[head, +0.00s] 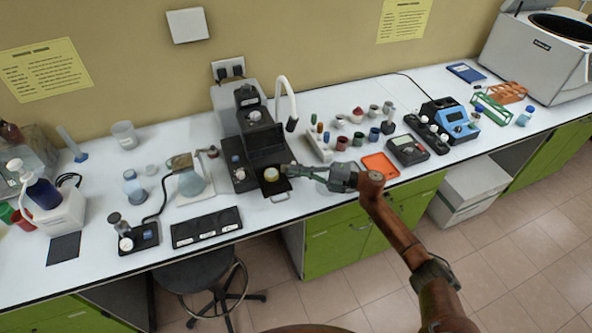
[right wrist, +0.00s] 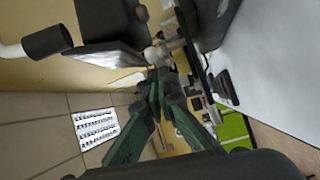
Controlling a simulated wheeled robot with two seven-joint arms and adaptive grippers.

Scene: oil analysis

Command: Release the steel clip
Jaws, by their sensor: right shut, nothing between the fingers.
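My right gripper (head: 296,171) reaches in from the right to the front of the black analysis instrument (head: 250,122) on the bench. Its fingers are shut with nothing between them. The tips are beside a small yellowish round cup (head: 271,174) on the instrument's dark front plate (head: 272,188). In the right wrist view the green fingers (right wrist: 160,80) converge close to small pale and metal parts of the instrument. A thin light metal loop (head: 280,198) shows at the plate's front edge. I cannot tell which small part is the steel clip. My left gripper is not in view.
A curved white spout (head: 287,100) rises behind the gripper. An orange tray (head: 380,166), a grey meter (head: 408,149) and several small jars stand to the right. A black three-part pad (head: 206,228) lies at the left front.

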